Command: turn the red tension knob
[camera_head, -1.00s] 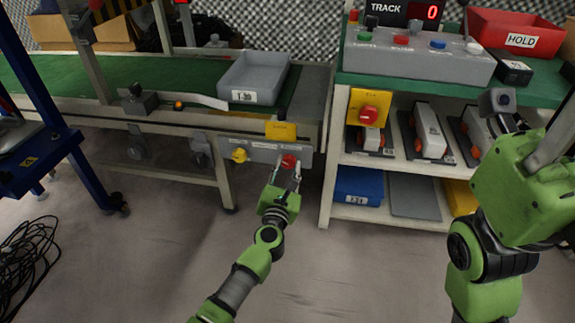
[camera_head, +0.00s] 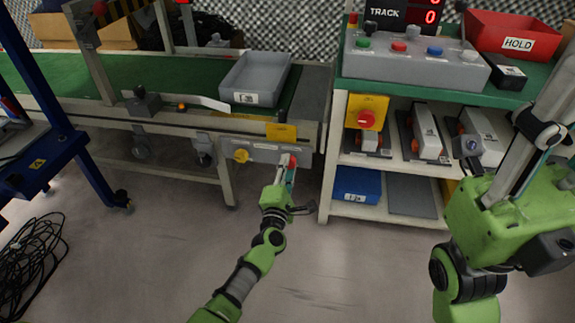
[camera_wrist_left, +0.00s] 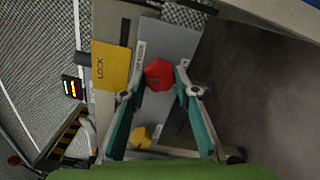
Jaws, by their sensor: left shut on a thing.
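The red tension knob (camera_head: 293,160) sits at the right end of a grey panel (camera_head: 266,154) under the conveyor's front edge. In the left wrist view it is a red octagonal knob (camera_wrist_left: 158,75) with a dark slot. My left gripper (camera_head: 287,164) is shut on it. Its fingertips (camera_wrist_left: 160,91) lie on either side of the knob, and one finger partly hides it in the head view. My right arm (camera_head: 510,215) is at the right; its jaws do not show clearly.
A yellow knob (camera_head: 241,156) is on the same panel, with a yellow LOCK tag (camera_head: 281,132) above. A grey tray (camera_head: 254,80) lies on the conveyor.

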